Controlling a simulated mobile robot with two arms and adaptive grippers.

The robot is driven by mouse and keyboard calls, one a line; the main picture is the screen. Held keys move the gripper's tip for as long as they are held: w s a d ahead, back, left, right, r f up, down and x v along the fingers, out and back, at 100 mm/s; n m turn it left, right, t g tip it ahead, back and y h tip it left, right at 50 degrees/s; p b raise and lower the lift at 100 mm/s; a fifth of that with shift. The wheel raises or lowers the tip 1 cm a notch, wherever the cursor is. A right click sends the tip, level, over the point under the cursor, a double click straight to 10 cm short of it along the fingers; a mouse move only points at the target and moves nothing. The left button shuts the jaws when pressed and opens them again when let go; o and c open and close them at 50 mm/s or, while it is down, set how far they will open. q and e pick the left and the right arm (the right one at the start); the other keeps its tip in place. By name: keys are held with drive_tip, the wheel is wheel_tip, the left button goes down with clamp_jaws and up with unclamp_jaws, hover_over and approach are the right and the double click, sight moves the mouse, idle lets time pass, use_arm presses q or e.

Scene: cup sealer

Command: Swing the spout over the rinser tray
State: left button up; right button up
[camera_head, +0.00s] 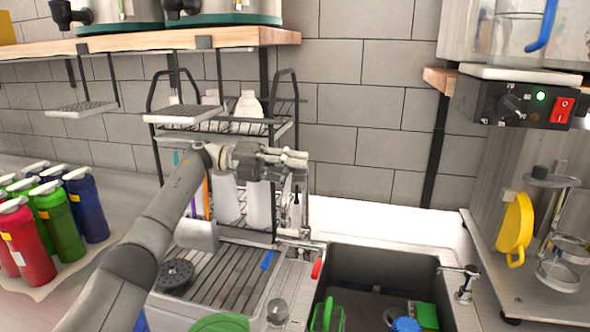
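My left gripper (290,158) reaches in from the left and is raised above the back of the sink counter, in front of the wire rack. Its fingers are seen side-on, so I cannot tell whether they are open or shut. Chrome tap parts (300,245) stand at the sink's back left corner, below the gripper; a thin upright part is partly lost behind it, and I cannot make out the spout clearly. A ribbed metal tray (240,283) lies left of the sink, with a dark round rinser-like disc (175,274) at its left side. My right gripper is not in view.
The dark sink (385,268) holds green and blue items. A second chrome fitting (466,284) stands on its right edge. A wire rack (285,125) with white bottles stands behind. Several coloured bottles (62,218) stand at left. A wooden shelf (150,42) hangs above.

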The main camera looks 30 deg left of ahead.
use_arm(q)
drive_tip(key=shift+o, duration=0.9)
drive_tip(key=shift+f, duration=0.1)
drive_tip(key=v, duration=1.2)
